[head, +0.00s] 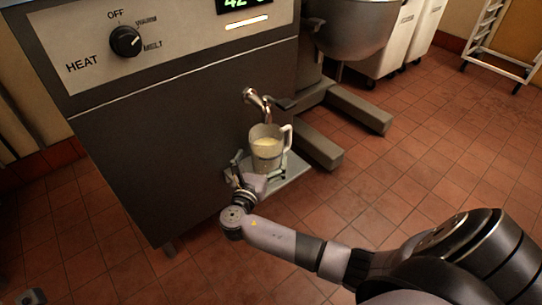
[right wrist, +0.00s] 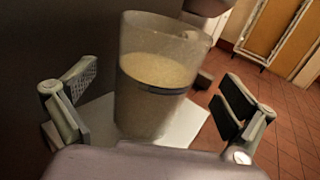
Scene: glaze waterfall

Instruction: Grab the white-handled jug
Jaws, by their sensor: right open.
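The jug (head: 266,155) is clear, with a white handle (head: 289,137) on its right, and holds a pale, creamy fill. It stands upright under a metal spout (head: 257,99) on a small shelf. My right gripper (head: 259,168) reaches it from the front, fingers apart on either side of the jug. In the right wrist view the jug (right wrist: 152,85) stands between the open fingers of the gripper (right wrist: 158,95), with a visible gap on each side. A small grey piece at the bottom left corner of the head view may be my left gripper; its fingers cannot be made out.
The shelf (head: 296,170) juts from a dark machine (head: 180,150) with a heat knob (head: 126,41). A steel bowl (head: 350,25) and its mixer feet (head: 357,105) stand just behind and right. The tiled floor (head: 440,150) to the right is clear.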

